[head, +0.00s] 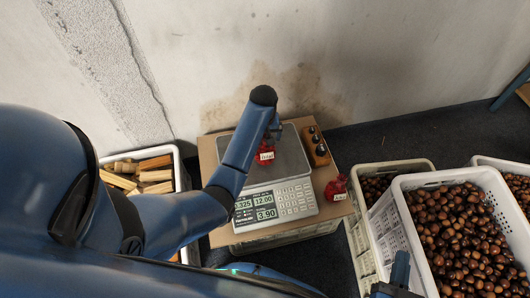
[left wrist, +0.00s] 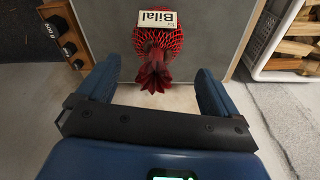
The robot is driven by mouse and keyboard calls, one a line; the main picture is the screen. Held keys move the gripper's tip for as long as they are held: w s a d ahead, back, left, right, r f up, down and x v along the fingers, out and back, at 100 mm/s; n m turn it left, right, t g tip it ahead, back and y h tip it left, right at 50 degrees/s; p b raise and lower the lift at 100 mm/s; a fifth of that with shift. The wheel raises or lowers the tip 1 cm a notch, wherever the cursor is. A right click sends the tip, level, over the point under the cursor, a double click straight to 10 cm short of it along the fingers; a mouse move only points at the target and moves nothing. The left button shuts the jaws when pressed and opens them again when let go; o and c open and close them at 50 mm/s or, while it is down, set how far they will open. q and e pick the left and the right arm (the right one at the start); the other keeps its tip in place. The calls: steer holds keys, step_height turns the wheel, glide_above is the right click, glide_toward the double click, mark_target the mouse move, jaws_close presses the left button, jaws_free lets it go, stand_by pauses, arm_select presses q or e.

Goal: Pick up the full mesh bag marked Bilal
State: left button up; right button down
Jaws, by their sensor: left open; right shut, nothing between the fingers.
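A full red mesh bag (left wrist: 158,40) with a white label reading "Bilal" rests on the scale's grey pan (head: 290,160); in the head view the bag (head: 265,155) is near the pan's left side. Its gathered neck points toward my left gripper in the left wrist view. My left gripper (left wrist: 157,68) is open, its fingers on either side of the neck in the picture; contact cannot be told. In the head view my left gripper (head: 273,132) is just above and beside the bag, partly hidden by the arm. My right gripper (head: 400,268) is shut and empty by the chestnut crate.
A second red bag (head: 335,186) with a label lies right of the scale (head: 270,205). A wooden block of weights (head: 316,150) stands behind it. White crates of chestnuts (head: 385,213) stand at right; a crate of firewood (head: 180,168) stands left. A wall is behind.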

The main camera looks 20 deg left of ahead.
mark_target(265, 148)
arm_select(q)
steer(key=shift+w+f+b, duration=0.2)
steer(key=shift+f+b, duration=0.1)
steer(key=shift+f, duration=0.5)
steer(key=shift+w+f+b, duration=0.2)
steer(key=shift+f+b, duration=0.15)
steer(key=shift+f, duration=0.5)
steer(key=shift+w+f+b, duration=0.2)
steer(key=shift+f+b, duration=0.1)
steer(key=shift+f, duration=0.5)
steer(key=c, duration=1.7)
jaws_close()
steer(key=shift+r, duration=0.1)
